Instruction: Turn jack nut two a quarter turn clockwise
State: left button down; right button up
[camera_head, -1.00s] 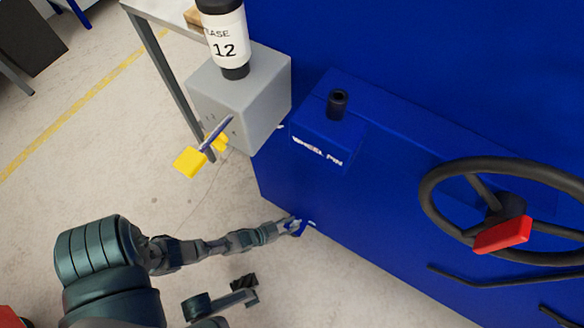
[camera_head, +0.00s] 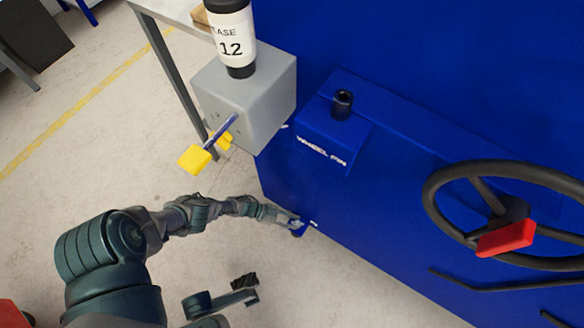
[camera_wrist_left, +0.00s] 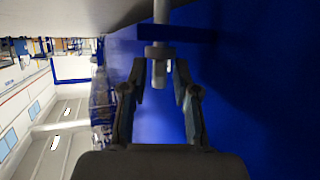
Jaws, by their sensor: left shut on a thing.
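My left gripper (camera_head: 297,224) is low at the near lower corner of the blue cabinet (camera_head: 400,200) in the head view. In the left wrist view its two fingers (camera_wrist_left: 160,80) stand either side of a grey metal nut (camera_wrist_left: 159,72) on the end of a rod. The gripper is shut on this nut. The rod (camera_wrist_left: 161,12) has a wider collar just beyond the nut and runs past a blue bracket (camera_wrist_left: 175,33). No number shows on the nut. In the head view the nut is too small to make out at the fingertips.
A grey box (camera_head: 268,97) with a yellow-ended lever (camera_head: 195,158) sticks out above my left arm. A bottle marked 12 (camera_head: 231,40) stands on it. A black steering wheel (camera_head: 435,205) is at right.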

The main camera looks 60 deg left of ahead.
pick_arm(q)
jog(key=shift+f, duration=0.1)
dwell(0.4)
jog(key=c, duration=1.2)
grip_release()
jog(key=shift+w, duration=0.1)
jog(key=shift+c, duration=0.2)
jog(key=v, duration=1.2)
jog(key=shift+f, duration=0.25)
jog(key=shift+a, duration=0.15)
